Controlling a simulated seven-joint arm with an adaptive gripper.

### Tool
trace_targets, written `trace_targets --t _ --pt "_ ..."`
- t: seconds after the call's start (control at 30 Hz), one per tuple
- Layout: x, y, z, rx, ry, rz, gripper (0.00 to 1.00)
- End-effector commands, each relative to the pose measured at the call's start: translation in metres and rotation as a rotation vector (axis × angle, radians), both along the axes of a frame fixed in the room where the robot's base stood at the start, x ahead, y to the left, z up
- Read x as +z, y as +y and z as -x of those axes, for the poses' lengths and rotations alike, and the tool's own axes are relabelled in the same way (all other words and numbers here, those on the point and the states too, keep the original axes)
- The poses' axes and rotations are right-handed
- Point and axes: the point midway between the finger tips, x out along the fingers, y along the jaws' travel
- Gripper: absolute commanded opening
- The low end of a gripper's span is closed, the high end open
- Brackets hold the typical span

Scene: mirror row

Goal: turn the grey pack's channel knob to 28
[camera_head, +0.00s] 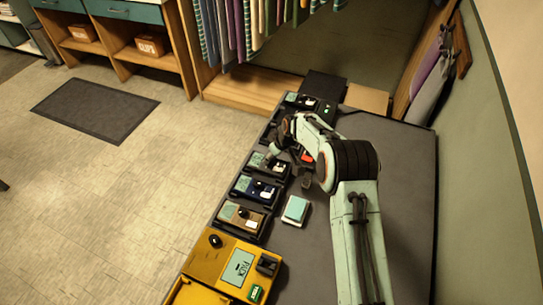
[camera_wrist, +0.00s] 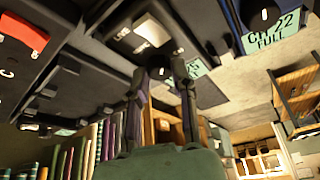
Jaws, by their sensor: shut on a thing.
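The grey pack (camera_head: 257,159) sits in the row of packs along the left edge of the dark table. My gripper (camera_head: 270,158) is over it and hides part of its face. In the wrist view, my gripper (camera_wrist: 160,72) has its two dark fingers around the dark channel knob (camera_wrist: 159,73), which is shadowed and mostly hidden. The pack's pale panel (camera_wrist: 146,34) shows just beyond the fingertips. A pale green tag is partly visible beside the right finger; its text and the knob's setting cannot be read.
A blue pack (camera_head: 247,188) and a brown pack (camera_head: 240,217) stand nearer, then a yellow unit (camera_head: 225,262). A blue pack's tag (camera_wrist: 270,30) reads "CH 22 FULL". A pale green block (camera_head: 296,209) lies on the table. Cloths hang behind.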

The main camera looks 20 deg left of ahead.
Motion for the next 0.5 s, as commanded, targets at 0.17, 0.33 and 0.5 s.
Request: trace_targets --t 0.17,0.33,0.5 --pt "-0.0013 0.0002 0.0021 -0.127 0.002 0.003 0.0" --pt "-0.0014 0.0008 0.0033 -0.266 0.004 0.003 0.0" --pt "-0.0016 0.0014 0.004 -0.391 0.003 0.004 0.0"
